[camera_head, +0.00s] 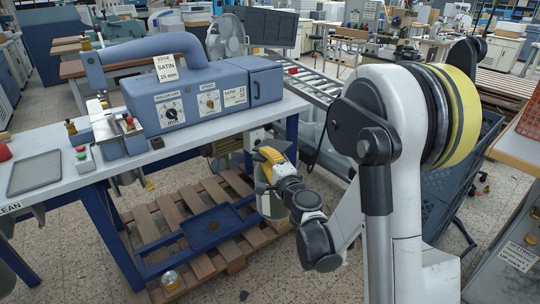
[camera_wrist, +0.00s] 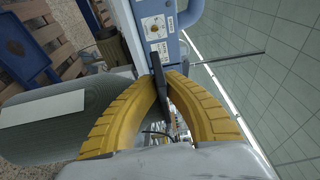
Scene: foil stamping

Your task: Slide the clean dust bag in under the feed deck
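My gripper (camera_head: 268,160) is low beside the right end of the workbench, next to its blue leg. In the wrist view its two yellow fingers (camera_wrist: 165,82) close on a narrow black piece. A grey rounded bag (camera_wrist: 60,125) with a blank white strip lies just left of the fingers. In the head view a grey-green bag-like body (camera_head: 273,203) hangs below the gripper, partly hidden by my arm. I take this as the dust bag; its join to the black piece is unclear. The blue edging machine (camera_head: 200,98) stands on the bench (camera_head: 60,140). I cannot identify the feed deck surely.
A wooden pallet (camera_head: 150,215) and a blue tray (camera_head: 212,226) lie under the bench. A brownish cylinder (camera_head: 222,156) is under the bench too. A glass jar (camera_head: 171,281) is near the front leg. A blue crate (camera_head: 455,175) stands right of my arm.

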